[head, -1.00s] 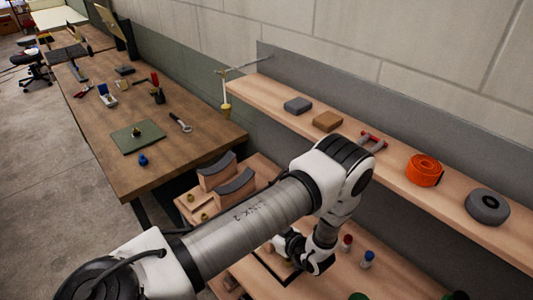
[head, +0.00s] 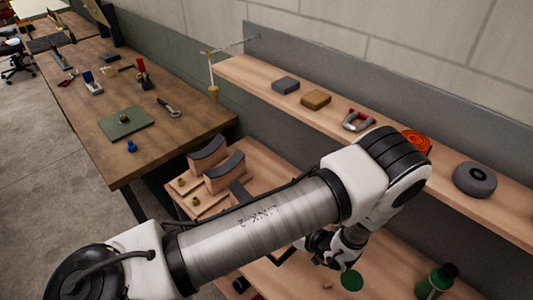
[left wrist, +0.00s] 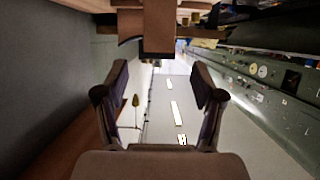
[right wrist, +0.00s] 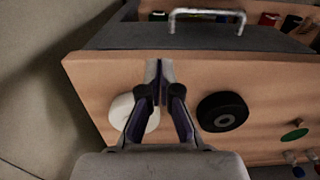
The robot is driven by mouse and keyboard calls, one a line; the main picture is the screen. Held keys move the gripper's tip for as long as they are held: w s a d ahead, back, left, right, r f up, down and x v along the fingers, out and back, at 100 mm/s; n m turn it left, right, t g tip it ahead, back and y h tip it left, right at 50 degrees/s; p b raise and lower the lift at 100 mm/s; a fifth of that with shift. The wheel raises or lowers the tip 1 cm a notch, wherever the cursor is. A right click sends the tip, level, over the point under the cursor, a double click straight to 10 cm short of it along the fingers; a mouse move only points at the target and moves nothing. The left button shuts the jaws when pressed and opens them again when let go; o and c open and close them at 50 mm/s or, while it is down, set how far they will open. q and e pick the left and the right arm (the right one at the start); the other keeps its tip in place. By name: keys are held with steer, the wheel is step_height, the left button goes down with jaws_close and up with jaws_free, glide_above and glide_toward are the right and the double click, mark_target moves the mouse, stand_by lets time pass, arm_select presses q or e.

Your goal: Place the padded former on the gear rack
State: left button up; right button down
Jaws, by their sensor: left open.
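Two padded formers, wooden blocks with dark curved tops, stand on a low wooden surface in the head view: a far one (head: 207,155) and a near one (head: 223,173). My left arm covers part of that surface. My left gripper (head: 325,245) is partly hidden below its arm, to the right of the formers. In the left wrist view my left gripper (left wrist: 158,95) is open with nothing between its fingers. A wooden block with a dark curved edge (left wrist: 158,25) shows beyond the fingers. My right gripper (right wrist: 158,72) looks shut and empty in the right wrist view. I cannot tell which surface is the gear rack.
A long wall shelf carries a grey block (head: 285,85), a brown block (head: 316,99), a red-handled clamp (head: 357,120), an orange coil (head: 417,142) and a grey roll (head: 474,179). A workbench (head: 150,155) stands left. A green bottle (head: 436,281) is at lower right.

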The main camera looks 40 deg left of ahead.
arm_select(q)
steer(key=s+a+m+t+h+p, duration=0.1)
steer(key=m+h, duration=0.1)
steer(key=m, duration=0.1)
steer(key=s+a+f+m+t+h+p, duration=0.1)
steer(key=m+h+p, duration=0.1)
steer(key=m, duration=0.2)
steer(key=s+f+m+t+h+p, duration=0.1)
steer(key=m+h+p, duration=0.1)
steer(key=m, duration=0.1)
steer(key=shift+s+a, duration=0.4)
steer(key=s+d+r+m+g+h, duration=0.1)
steer(key=s+d+m+g+h, duration=0.1)
steer(key=s, duration=0.5)
steer(key=s+d+m+g+h, duration=0.2)
steer(key=s+d+m+h, duration=0.2)
steer(key=s, duration=0.4)
steer(key=shift+s+d+r+m+h, duration=0.2)
steer(key=shift+d+r+m+h, duration=0.15)
steer(key=shift+d+h, duration=0.55)
arm_select(e)
step_height(320, 180, up, 8)
steer(key=shift+w+a, duration=0.15)
